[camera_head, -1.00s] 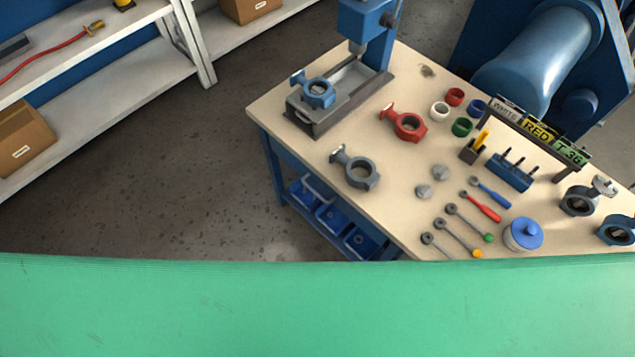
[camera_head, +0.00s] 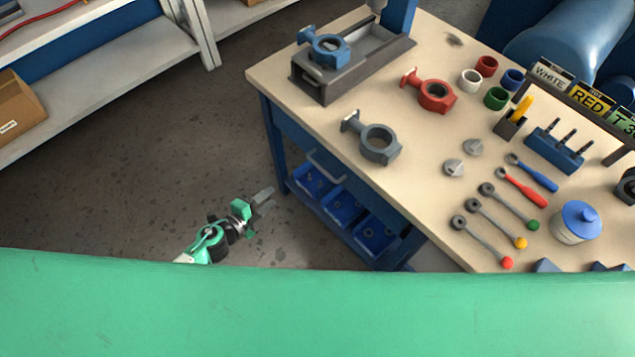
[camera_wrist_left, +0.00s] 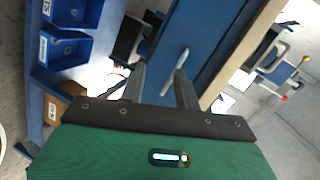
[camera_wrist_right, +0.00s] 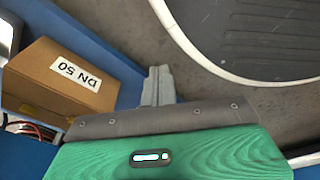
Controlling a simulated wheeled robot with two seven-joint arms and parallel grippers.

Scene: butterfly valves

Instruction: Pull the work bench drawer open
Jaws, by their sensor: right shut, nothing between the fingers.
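The work bench (camera_head: 262,80) has a blue drawer front (camera_head: 296,138) under its pale top. A light bar handle (camera_head: 325,166) sits on the drawer front. The drawer looks closed. My left gripper (camera_head: 264,194) is over the floor left of the bench, apart from the handle. In the left wrist view my left gripper (camera_wrist_left: 160,82) is open and empty, with the handle (camera_wrist_left: 180,60) beyond its fingers, nearer the right one. My right gripper (camera_wrist_right: 158,72) shows only in its wrist view, shut and empty, near a cardboard box.
Blue bins (camera_head: 342,206) stand on the bench's lower shelf below the drawer. Valves, wrenches and a blue-lidded pot (camera_head: 577,222) are on the bench top. The cardboard box (camera_wrist_right: 62,76) is labelled DN 50. Floor left of the bench is clear.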

